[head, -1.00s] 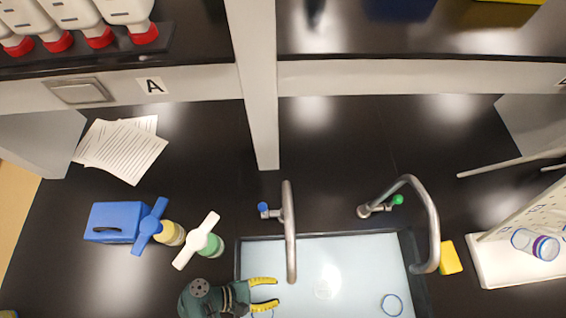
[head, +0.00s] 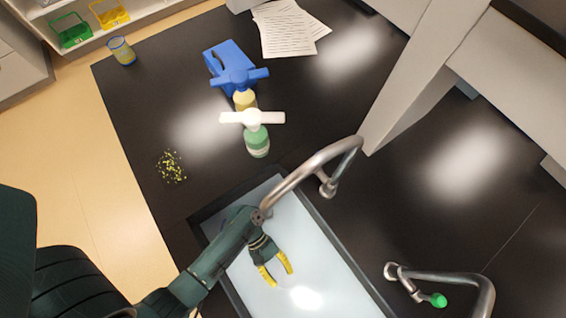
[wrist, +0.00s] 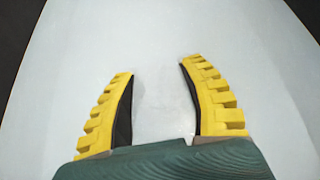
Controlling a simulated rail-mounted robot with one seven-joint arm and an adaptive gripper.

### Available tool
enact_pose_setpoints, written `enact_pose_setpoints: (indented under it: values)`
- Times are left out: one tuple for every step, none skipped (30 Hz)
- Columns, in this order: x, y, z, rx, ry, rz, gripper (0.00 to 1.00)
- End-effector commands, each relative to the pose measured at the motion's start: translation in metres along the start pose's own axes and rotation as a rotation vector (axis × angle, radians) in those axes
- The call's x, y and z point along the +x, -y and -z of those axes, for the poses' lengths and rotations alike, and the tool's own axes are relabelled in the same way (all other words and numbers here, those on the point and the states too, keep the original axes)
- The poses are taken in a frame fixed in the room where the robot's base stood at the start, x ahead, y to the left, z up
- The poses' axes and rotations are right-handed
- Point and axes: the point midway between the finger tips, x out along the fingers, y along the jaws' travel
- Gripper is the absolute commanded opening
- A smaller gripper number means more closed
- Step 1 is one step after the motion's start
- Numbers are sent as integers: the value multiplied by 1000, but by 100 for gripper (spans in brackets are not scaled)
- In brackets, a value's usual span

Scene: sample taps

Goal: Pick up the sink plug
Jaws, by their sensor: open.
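My gripper (head: 281,278) is open over the pale basin of the sink (head: 340,272), its yellow fingers apart. In the wrist view my gripper (wrist: 158,70) spreads over the pale basin floor (wrist: 255,70). A faint whitish patch lies between the fingers there, too low in contrast to tell whether it is the sink plug, a drain or a reflection. I cannot make out the plug clearly in either view. I cannot tell the height of the fingers above the floor. Nothing is clearly held.
A curved metal tap (head: 315,165) crosses my wrist in the head view. A second tap with a green handle (head: 438,300) stands at lower right. A green bottle (head: 257,145), yellow bottle (head: 244,100) and blue box (head: 216,62) stand beyond the sink. Yellow-green bits (head: 170,167) lie left.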

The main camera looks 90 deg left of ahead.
Motion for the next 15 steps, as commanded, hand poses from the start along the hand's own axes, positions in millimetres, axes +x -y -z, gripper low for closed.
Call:
enact_pose_setpoints:
  values:
    - [8,-1,1,2,0,5,39]
    - [13,-2,2,3,1,6,39]
    - [21,-4,3,4,1,7,39]
    - [26,-5,4,4,0,7,39]
    - [31,-5,4,3,0,6,39]
    - [37,-5,3,3,1,5,39]
    - [40,-5,3,3,0,5,39]
    - [43,-6,3,2,0,4,39]
    - [45,-6,3,2,-1,2,39]
    - [46,-6,3,1,-1,1,39]
    - [46,-6,3,1,-1,0,39]
    - [46,-6,3,1,-1,-1,39]
    - [46,-6,3,0,-1,-1,39]
    - [46,-6,3,0,0,-1,39]
    - [46,-6,3,0,0,-1,39]
